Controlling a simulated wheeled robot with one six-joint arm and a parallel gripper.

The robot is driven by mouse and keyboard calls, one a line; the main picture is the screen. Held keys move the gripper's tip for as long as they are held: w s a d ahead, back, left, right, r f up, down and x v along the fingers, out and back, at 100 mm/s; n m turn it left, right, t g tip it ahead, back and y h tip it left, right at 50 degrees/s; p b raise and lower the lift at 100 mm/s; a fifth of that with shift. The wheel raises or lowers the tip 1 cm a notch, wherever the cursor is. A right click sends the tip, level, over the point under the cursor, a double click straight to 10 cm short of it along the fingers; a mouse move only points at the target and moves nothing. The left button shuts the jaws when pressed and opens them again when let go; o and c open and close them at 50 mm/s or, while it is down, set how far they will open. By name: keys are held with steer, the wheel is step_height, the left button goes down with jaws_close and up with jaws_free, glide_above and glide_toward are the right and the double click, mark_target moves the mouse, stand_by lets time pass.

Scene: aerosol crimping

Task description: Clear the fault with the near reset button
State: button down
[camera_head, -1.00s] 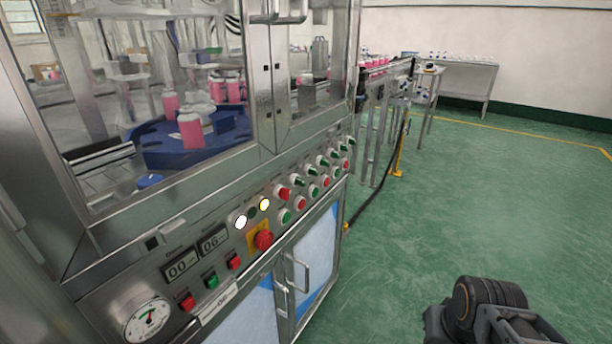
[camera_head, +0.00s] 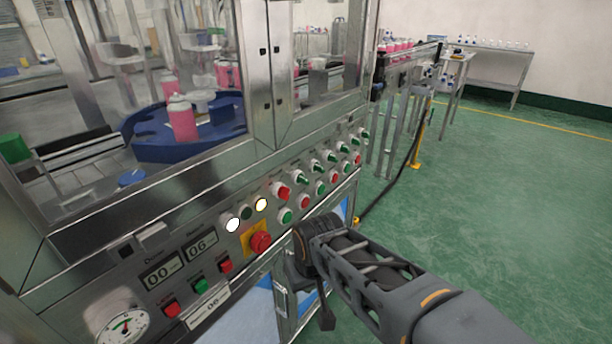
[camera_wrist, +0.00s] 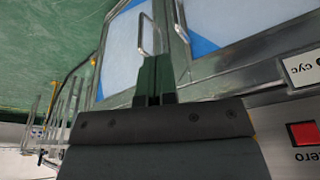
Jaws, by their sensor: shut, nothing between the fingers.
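In the head view, the machine's control panel has a near row of a red button (camera_head: 171,309), a green button (camera_head: 200,286) and another red button (camera_head: 225,266). Their labels are too small to read, so I cannot tell which is the reset. My gripper (camera_head: 327,318) hangs below my wrist, right of these buttons and in front of the cabinet doors. In the wrist view, my gripper (camera_wrist: 155,75) is shut and empty, with door handles beyond it. A square red button (camera_wrist: 303,134) with a partly visible label shows at the right edge, apart from the fingers.
A red emergency stop (camera_head: 260,242) on a yellow plate lies between the near row and my wrist. Lit lamps (camera_head: 233,224) and several red and green knobs are further along. A gauge (camera_head: 124,327) is at bottom left. Open green floor (camera_head: 500,200) lies right.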

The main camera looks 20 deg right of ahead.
mark_target(334, 178)
steer(key=shift+d, duration=0.1)
steer(key=w+d+r+m+t+h+p, duration=0.2)
steer(key=w+d+m+t+h+p, duration=0.35)
steer(key=w+d, duration=0.9)
steer(key=s+d+r+m+t+p, duration=0.2)
steer(key=d+r+m+t+p, duration=0.2)
steer(key=d+t, duration=0.6)
steer(key=shift+s+d+m+p, duration=0.2)
steer(key=shift+d+m+p, duration=0.25)
steer(key=shift+m+p, duration=0.2)
steer(key=shift+w+t, duration=0.1)
steer(key=shift+t, duration=0.15)
steer(key=w+a, duration=0.4)
steer(key=w, duration=0.3)
steer(key=shift+w, duration=0.3)
